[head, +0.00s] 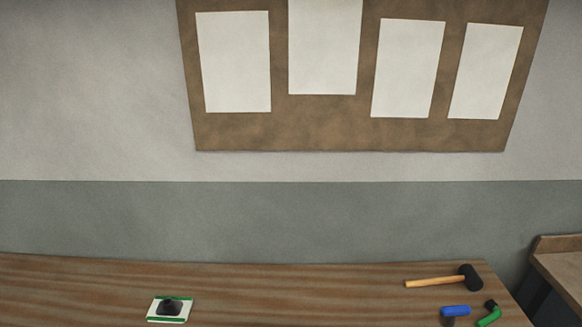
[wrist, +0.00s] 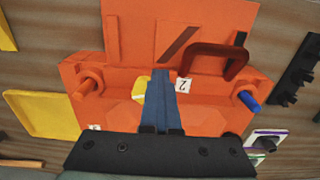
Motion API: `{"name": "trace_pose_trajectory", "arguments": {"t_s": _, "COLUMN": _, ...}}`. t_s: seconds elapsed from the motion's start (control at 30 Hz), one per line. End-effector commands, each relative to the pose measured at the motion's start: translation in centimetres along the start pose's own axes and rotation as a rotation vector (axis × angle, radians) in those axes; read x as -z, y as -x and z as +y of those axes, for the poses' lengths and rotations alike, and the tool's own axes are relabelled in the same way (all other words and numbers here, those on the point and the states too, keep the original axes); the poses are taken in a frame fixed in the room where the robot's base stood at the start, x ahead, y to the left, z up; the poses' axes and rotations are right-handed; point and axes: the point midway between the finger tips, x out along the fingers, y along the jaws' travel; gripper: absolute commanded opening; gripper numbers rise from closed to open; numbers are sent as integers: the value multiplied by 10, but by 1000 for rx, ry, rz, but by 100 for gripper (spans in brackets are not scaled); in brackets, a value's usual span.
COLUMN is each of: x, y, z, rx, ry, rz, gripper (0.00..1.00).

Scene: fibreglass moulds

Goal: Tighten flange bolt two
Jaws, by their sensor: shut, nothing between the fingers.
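In the wrist view an orange mould (wrist: 130,60) with a flange lies on the wooden bench. A white label reading 2 (wrist: 184,85) is on it, near the middle. My gripper (wrist: 162,78) is shut and empty, its blue-grey fingers reaching over the flange just left of that label. A yellow piece (wrist: 141,88) shows partly behind the fingers; I cannot tell whether it is a bolt head or whether the fingers touch it. An orange bolt-like part (wrist: 88,84) sits at the flange's left end and a blue one (wrist: 250,101) at its right end. My gripper is out of the head view.
A dark red handle-like part (wrist: 216,50) arches over the mould right of my fingers. A yellow tray (wrist: 45,115) lies left, a black rack-like object (wrist: 296,72) right. The head view shows a mallet (head: 445,280), blue (head: 456,311) and green (head: 490,316) items, and a card (head: 155,311) on the bench.

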Motion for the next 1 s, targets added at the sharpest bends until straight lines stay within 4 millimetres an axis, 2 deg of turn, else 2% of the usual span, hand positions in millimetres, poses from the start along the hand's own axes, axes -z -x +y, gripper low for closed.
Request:
{"name": "trace_pose_trajectory", "arguments": {"t_s": 0.03, "x": 5, "y": 3, "z": 1, "rx": -1, "ry": -1, "rz": 16, "gripper": 0}}
{"name": "trace_pose_trajectory", "arguments": {"t_s": 0.17, "x": 5, "y": 3, "z": 1, "rx": -1, "ry": -1, "rz": 16, "gripper": 0}}
{"name": "trace_pose_trajectory", "arguments": {"t_s": 0.57, "x": -4, "y": 7, "z": -3, "rx": -1, "ry": -2, "rz": 12, "gripper": 0}}
{"name": "trace_pose_trajectory", "arguments": {"t_s": 1.0, "x": -6, "y": 58, "z": -3, "rx": -1, "ry": -1, "rz": 5, "gripper": 0}}
